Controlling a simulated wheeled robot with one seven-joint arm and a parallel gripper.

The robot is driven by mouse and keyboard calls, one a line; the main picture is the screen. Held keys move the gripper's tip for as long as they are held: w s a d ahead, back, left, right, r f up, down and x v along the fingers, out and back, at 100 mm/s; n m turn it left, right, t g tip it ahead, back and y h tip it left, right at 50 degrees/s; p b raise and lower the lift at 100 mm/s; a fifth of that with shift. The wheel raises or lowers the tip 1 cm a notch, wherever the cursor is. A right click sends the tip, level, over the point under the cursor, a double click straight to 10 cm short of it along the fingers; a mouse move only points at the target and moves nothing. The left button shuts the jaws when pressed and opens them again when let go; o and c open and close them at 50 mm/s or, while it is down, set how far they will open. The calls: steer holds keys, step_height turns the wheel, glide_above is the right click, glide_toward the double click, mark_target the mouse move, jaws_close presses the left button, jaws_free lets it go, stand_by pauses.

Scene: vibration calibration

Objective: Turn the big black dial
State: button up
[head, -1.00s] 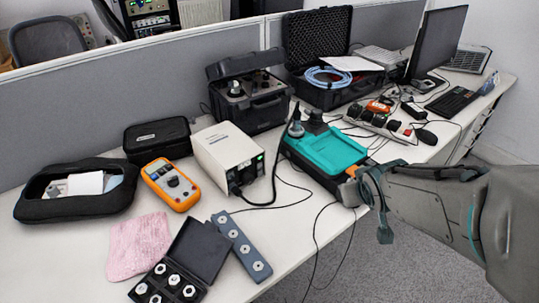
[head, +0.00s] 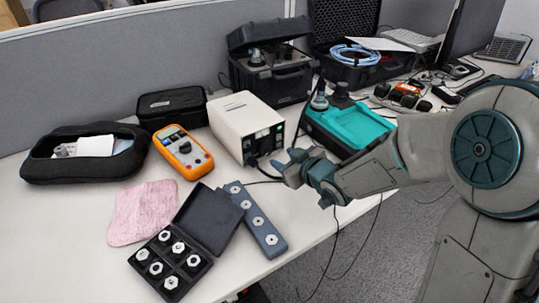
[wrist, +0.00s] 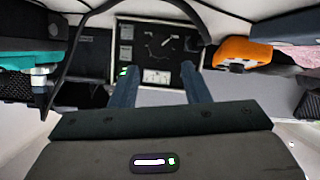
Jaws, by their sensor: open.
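The white box (head: 238,118) stands on the table, and its dark front panel (head: 265,143) faces my side. My gripper (head: 284,167) is just in front of this panel, above the table's front part. In the wrist view the panel (wrist: 155,48), with pale labels and a green light, lies beyond my two open, empty fingers (wrist: 160,80). I cannot make out a big black dial on it; part of the panel is hidden by my gripper in the head view. The orange multimeter (head: 171,147) left of the box carries a small dark dial (head: 185,148).
A black cable (wrist: 75,45) arcs close to my fingers. A teal-topped case (head: 347,125) stands right of the box. A grey strip (head: 262,228), open black case (head: 172,262) and pink cloth (head: 143,211) lie in front. A black pouch (head: 80,172) is at left.

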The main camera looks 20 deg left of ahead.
mark_target(268, 151)
steer(key=b+x, duration=0.1)
steer(key=x, duration=0.7)
steer(key=shift+w+a+f, duration=0.15)
steer(key=c, duration=0.7)
